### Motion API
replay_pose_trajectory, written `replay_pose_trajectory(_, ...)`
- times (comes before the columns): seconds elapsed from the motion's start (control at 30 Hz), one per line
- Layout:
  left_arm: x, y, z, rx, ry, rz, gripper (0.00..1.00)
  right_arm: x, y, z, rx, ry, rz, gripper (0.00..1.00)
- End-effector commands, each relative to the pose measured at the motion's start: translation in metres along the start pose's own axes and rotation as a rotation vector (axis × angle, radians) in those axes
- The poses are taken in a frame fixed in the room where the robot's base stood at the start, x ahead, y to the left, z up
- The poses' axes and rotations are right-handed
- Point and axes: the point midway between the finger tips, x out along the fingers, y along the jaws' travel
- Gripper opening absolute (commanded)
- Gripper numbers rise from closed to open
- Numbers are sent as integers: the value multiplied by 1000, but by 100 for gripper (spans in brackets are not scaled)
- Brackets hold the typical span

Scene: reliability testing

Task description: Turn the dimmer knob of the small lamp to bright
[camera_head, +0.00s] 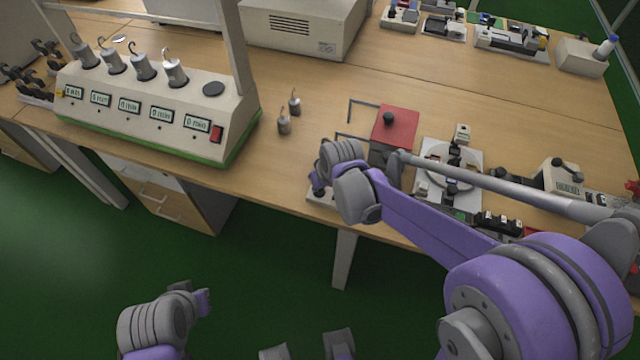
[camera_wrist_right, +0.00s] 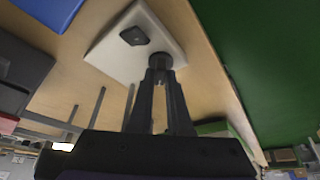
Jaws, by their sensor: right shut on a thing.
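A pale base plate (camera_wrist_right: 118,55) fills the upper middle of the right wrist view. It carries a dark square part (camera_wrist_right: 134,36) and a dark round knob (camera_wrist_right: 160,61), which I take for the dimmer knob. My right gripper (camera_wrist_right: 161,76) is shut on this knob, and its fingertips hide part of it. In the head view my right gripper (camera_head: 317,186) is at the table's front edge, and only a corner of the pale base (camera_head: 320,201) shows beside it. The lamp's bulb is not clearly visible. My left gripper (camera_head: 203,300) is low, off the table; its finger gap is unclear.
A red-topped box (camera_head: 396,126) stands just behind the right gripper, with metal brackets (camera_head: 350,112) beside it. Two small weights (camera_head: 284,123) stand to the left, near a large timer console (camera_head: 150,110). Several small devices crowd the table to the right, beneath my right arm.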

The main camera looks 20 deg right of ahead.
Motion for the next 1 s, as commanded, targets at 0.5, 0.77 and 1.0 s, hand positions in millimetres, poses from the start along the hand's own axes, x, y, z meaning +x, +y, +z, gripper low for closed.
replay_pose_trajectory(0.5,0,0,0,0,0,0,0,0,0,0,-10,-1,-3,25)
replay_pose_trajectory(0.77,0,0,0,0,0,0,0,0,0,0,-10,-1,-4,46)
replay_pose_trajectory(1.0,-1,0,-1,0,0,0,0,-7,0,0,-10,-1,-4,46)
